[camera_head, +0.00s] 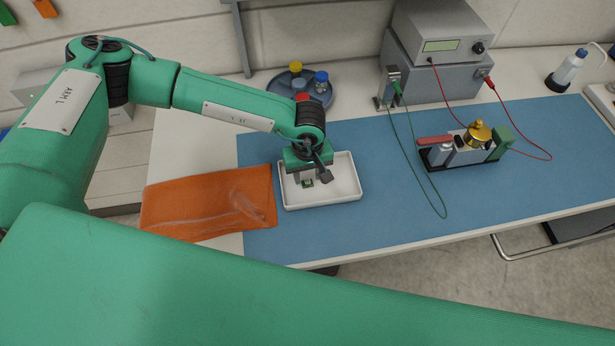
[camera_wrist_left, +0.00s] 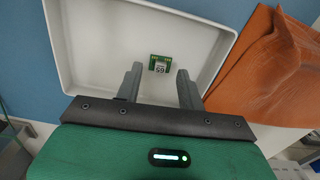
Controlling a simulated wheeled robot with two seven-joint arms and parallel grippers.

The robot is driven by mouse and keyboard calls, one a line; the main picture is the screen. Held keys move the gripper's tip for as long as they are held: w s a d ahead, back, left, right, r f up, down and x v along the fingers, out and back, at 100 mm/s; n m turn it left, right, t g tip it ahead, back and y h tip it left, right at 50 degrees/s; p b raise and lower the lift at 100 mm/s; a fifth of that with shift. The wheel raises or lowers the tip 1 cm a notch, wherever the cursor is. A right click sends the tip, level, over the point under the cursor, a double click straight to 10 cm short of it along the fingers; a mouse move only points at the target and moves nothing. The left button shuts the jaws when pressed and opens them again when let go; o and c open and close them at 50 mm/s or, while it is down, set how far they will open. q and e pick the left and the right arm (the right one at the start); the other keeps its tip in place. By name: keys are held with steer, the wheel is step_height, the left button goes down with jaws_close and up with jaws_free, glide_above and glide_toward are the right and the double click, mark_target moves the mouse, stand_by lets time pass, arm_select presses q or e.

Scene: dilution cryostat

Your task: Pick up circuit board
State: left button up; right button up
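A small green circuit board (camera_head: 307,183) with a pale square part lies in the white tray (camera_head: 346,186) on the blue mat. It also shows in the left wrist view (camera_wrist_left: 160,64), where a "69"-like marking is on its pale part. My left gripper (camera_head: 305,179) is over the tray, pointing down at the board. In the left wrist view its two fingers (camera_wrist_left: 158,80) are apart, with the board in line with the gap, just beyond the fingertips. Nothing is between the fingers. The height of the fingertips above the board is hard to tell. My right gripper is not in view.
An orange pouch (camera_head: 205,203) lies left of the tray. A round blue-grey holder (camera_head: 315,93) with coloured caps stands behind. A fixture with a gold part (camera_head: 479,134) and a grey instrument (camera_head: 440,45) with red and green leads are to the right. The mat between is mostly clear.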

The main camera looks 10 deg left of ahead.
arm_select(q)
step_height(320, 180, down, 2)
steer(key=shift+c, duration=0.5)
jaws_close()
steer(key=shift+r, duration=0.2)
